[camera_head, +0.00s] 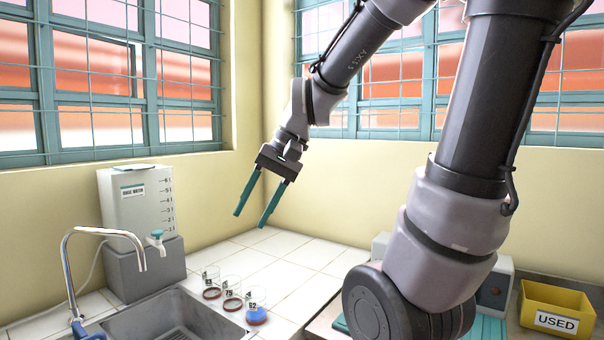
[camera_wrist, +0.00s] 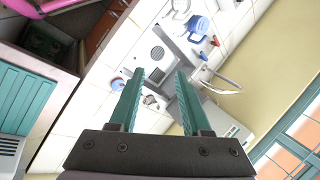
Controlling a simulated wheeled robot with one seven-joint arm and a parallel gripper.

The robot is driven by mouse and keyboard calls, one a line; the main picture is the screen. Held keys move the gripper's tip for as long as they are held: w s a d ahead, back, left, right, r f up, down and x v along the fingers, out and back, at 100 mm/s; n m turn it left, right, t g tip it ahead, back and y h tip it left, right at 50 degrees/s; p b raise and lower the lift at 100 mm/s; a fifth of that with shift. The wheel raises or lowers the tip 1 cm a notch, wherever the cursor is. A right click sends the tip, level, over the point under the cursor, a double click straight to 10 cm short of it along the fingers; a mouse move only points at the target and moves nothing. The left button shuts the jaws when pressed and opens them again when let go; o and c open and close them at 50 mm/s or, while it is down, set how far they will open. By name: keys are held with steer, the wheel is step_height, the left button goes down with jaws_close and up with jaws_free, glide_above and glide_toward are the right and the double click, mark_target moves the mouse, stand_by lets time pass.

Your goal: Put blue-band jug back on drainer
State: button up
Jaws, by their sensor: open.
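The fingers also show in the wrist view (camera_wrist: 158,82), well apart from the jug. I cannot make out for certain which surface is the drainer.
The metal sink (camera_head: 165,318) has a curved tap (camera_head: 106,232) and a water tank (camera_head: 140,205) behind it. Several small labelled beakers, one blue (camera_head: 257,316), stand right of it. A yellow USED bin (camera_head: 556,312) is far right. The tiles toward the corner are clear.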

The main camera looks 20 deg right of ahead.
steer(key=s+d+r+t+h, duration=0.1)
steer(key=d+r+t+h, duration=0.2)
steer(key=d, duration=0.6)
step_height(320, 180, up, 4)
steer(key=shift+s+f+t+h, duration=0.25)
steer(key=shift+s+t+h, duration=0.05)
steer(key=shift+t, duration=0.9)
